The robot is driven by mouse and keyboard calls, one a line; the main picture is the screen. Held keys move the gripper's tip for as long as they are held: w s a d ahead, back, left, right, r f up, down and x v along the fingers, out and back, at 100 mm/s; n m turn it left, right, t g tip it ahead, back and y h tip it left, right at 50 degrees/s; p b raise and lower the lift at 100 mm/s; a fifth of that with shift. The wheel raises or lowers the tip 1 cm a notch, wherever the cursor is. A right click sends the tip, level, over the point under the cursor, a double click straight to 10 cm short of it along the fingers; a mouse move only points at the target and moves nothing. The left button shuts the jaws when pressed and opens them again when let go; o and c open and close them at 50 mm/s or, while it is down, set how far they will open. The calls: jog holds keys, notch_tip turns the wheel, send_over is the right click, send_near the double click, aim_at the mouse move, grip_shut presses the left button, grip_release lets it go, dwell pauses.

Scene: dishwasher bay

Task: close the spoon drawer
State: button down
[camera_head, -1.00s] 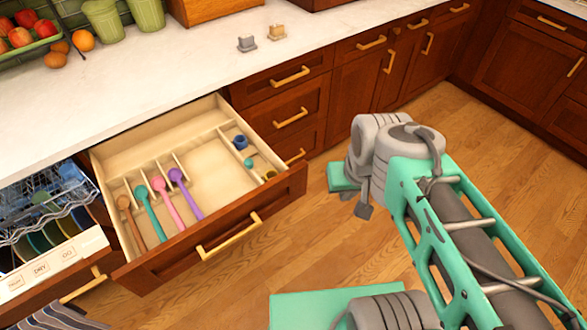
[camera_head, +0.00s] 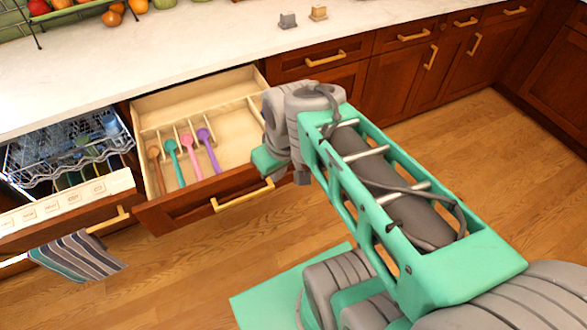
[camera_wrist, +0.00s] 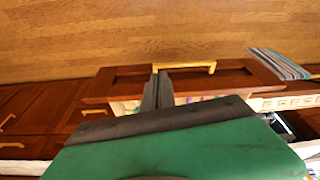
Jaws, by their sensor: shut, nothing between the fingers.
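The spoon drawer (camera_head: 200,199) stands pulled out under the counter, with a dark wood front and a gold handle (camera_head: 243,196). Brown, teal, pink and purple spoons (camera_head: 207,150) lie in its divided left part. My wrist covers its right end in the head view, where my fingertips are not clearly shown. In the wrist view my gripper (camera_wrist: 157,76) is shut and empty. Its dark fingers overlap the drawer front (camera_wrist: 112,86), close to one end of the handle (camera_wrist: 185,66). Contact with the front cannot be told.
The open dishwasher (camera_head: 75,160) stands left of the drawer, with a striped towel (camera_head: 78,256) on its door handle. Closed cabinets (camera_head: 395,85) run to the right. The wooden floor (camera_head: 500,170) is clear.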

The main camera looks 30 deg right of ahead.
jog(key=d+f+n+t+y+b, duration=0.15)
jog(key=d+f+n, duration=0.25)
jog(key=d+n, duration=0.4)
jog(key=d+f+n+t+y+b, duration=0.1)
jog(key=d+f+n+y+b, duration=0.15)
jog(key=d+n, duration=0.55)
jog(key=w+a+f+m+p, duration=0.1)
jog(key=w+a+f, duration=0.1)
jog(key=w+f, duration=0.5)
jog(key=shift+x, duration=0.8)
jog(key=shift+w+d+f, duration=0.1)
jog(key=shift+d+f, duration=0.05)
